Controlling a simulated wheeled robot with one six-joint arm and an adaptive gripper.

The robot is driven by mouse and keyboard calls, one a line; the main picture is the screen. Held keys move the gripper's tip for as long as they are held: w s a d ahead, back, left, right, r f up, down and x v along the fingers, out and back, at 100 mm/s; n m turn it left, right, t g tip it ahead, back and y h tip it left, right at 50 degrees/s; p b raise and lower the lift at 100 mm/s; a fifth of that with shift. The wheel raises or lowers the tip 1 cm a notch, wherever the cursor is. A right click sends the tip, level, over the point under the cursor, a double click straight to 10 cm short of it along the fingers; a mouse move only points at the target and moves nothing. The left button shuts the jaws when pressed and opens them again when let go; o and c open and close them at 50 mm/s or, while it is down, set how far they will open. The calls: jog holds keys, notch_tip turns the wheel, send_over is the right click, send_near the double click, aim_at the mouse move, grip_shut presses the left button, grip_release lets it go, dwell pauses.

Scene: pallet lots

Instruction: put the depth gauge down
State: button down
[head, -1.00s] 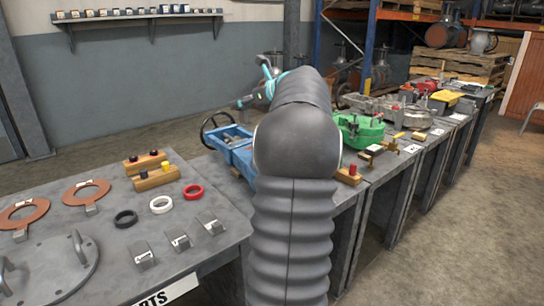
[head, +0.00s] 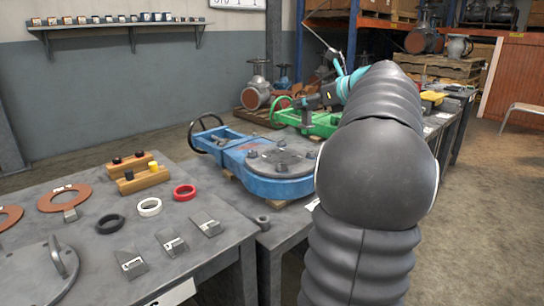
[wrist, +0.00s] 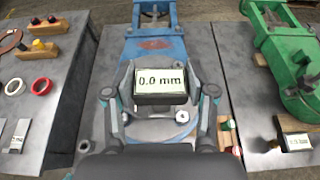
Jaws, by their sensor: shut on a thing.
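The depth gauge (wrist: 160,82) is a small dark block with a pale display reading "0.0 mm", seen in the wrist view. My gripper (wrist: 160,100) is shut on it, with a finger on each side. In the wrist view the gauge appears over the blue valve body (wrist: 152,46); its exact height cannot be told. In the head view my gripper (head: 318,100) is beyond the blue valve (head: 262,178), partly hidden by my arm. The gauge cannot be made out clearly there.
The near table at left (head: 60,205) holds copper-coloured rings, wooden blocks, small rings and several metal display blocks. A green valve (head: 318,122) stands beyond the blue one. In the wrist view, another display block (wrist: 296,141) lies by the green valve (wrist: 290,60).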

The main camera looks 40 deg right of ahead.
jog(key=shift+w+a+f+b, duration=0.5)
jog(key=shift+w+a+f, duration=0.45)
jog(key=shift+w+f, duration=0.7)
jog(key=shift+w+a+f+b, duration=0.45)
jog(key=shift+w+a+f, duration=0.45)
jog(key=shift+w+f, duration=0.75)
jog(key=shift+w+a+f+b, duration=0.5)
jog(key=shift+w+a+f, duration=0.45)
jog(key=shift+w+f, duration=0.7)
jog(key=shift+s+f, duration=0.3)
jog(key=shift+f, duration=0.15)
jog(key=shift+c, duration=1.8)
grip_release()
